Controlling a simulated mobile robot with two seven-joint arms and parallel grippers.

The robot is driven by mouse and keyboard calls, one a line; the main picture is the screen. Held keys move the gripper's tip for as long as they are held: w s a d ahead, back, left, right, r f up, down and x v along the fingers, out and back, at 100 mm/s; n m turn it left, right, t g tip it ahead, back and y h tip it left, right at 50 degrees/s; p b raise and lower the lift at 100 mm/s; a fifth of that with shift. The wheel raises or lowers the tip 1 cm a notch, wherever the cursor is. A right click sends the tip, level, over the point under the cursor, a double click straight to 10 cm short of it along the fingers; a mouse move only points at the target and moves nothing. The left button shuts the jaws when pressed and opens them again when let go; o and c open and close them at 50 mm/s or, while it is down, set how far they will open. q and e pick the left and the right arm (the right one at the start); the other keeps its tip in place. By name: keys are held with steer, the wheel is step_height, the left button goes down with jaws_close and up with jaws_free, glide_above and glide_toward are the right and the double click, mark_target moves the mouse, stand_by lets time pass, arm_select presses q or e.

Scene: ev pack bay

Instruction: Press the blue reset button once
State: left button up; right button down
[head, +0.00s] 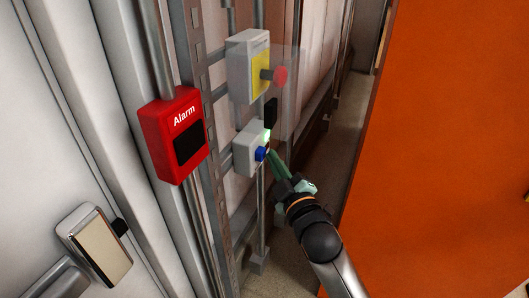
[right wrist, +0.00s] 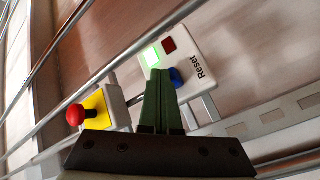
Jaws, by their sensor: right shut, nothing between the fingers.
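The blue reset button (head: 261,154) sticks out from a small light-grey box (head: 243,150) on the rack rail. In the right wrist view, the fingertips (right wrist: 160,72) appear just left of the button. I cannot tell whether they touch it. My left gripper is not in view.
Above the reset box is a grey and yellow box (head: 248,66) with a red mushroom knob (head: 280,75), behind a clear panel. A red Alarm box (head: 171,134) hangs to the left. An orange panel (head: 450,140) stands at the right.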

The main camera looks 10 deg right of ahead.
steer(key=shift+s+d, duration=0.4)
steer(key=shift+d, duration=0.1)
steer(key=shift+s+d+p, duration=0.6)
steer(key=shift+s+d, duration=0.1)
steer(key=shift+d, duration=0.35)
steer(key=shift+s+d+p, duration=0.55)
steer(key=shift+s+d, duration=0.15)
steer(key=shift+d, duration=0.35)
steer(key=s+f+m+g+p, duration=0.1)
steer(key=s+f+m+g, duration=0.3)
steer(key=s+f, duration=0.7)
steer(key=s+f+m+g+h+p, duration=0.1)
steer(key=s+f+m+g, duration=0.4)
steer(key=s+f, duration=0.7)
step_height(320, 180, down, 5)
steer(key=shift+s+r+m+p, duration=0.2)
steer(key=shift+s+m+p, duration=0.15)
steer(key=shift+p, duration=0.2)
steer(key=c, duration=1.5)
jaws_free()
steer(key=shift+w, duration=0.1)
